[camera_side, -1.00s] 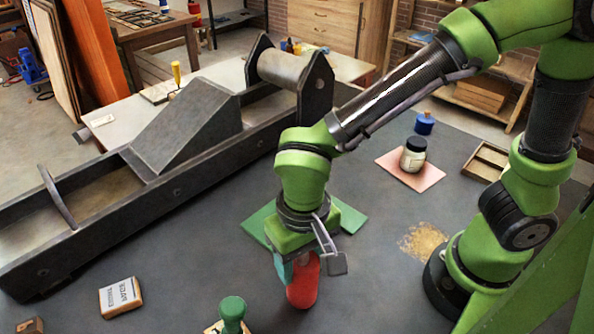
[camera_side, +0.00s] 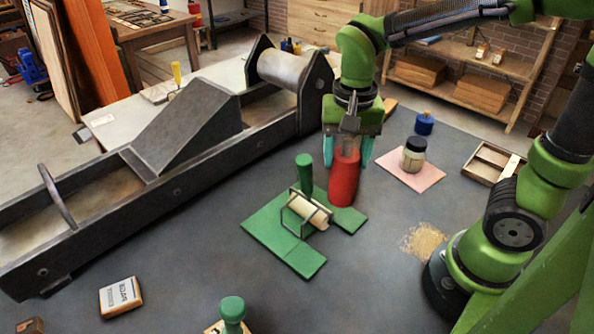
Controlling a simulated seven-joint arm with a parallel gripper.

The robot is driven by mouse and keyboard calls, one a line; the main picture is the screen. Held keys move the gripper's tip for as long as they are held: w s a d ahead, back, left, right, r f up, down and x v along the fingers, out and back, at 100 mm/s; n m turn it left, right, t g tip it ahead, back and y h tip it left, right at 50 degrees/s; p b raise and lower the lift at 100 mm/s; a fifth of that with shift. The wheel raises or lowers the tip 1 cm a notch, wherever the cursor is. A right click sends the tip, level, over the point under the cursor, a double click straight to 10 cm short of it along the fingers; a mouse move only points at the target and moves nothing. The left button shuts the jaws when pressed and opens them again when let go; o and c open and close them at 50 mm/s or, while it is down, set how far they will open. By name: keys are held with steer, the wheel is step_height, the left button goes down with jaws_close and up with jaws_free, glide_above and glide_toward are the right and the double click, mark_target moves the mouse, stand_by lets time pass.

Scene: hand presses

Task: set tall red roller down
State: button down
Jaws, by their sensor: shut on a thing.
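The tall red roller (camera_side: 343,178) is an upright red cylinder right of the middle in the side view. My gripper (camera_side: 347,150) points down over it, and its teal fingers are closed around the roller's upper part. The roller's lower end is at the right edge of the green mat (camera_side: 268,224); I cannot tell whether it touches the surface or hangs slightly above it.
A green-handled brayer (camera_side: 306,208) lies on the mat, left of the roller. A dark-lidded jar (camera_side: 413,155) stands on a pink sheet (camera_side: 424,178) to the right. The press bed (camera_side: 190,185) runs along the left. The grey table right of the mat is mostly clear.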

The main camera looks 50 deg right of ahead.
steer(key=s+d+f+m, duration=0.2)
steer(key=s+d+m, duration=0.1)
steer(key=d, duration=0.3)
steer(key=s+d+f+m, duration=0.2)
steer(key=d, duration=0.4)
steer(key=w+d+f, duration=0.2)
steer(key=w, duration=0.5)
steer(key=w+d+f, duration=0.2)
steer(key=w, duration=0.6)
steer(key=shift+f, duration=0.35)
steer(key=shift+w+d+f, duration=0.1)
steer(key=shift+f, duration=0.1)
steer(key=shift+c, duration=1.7)
jaws_free()
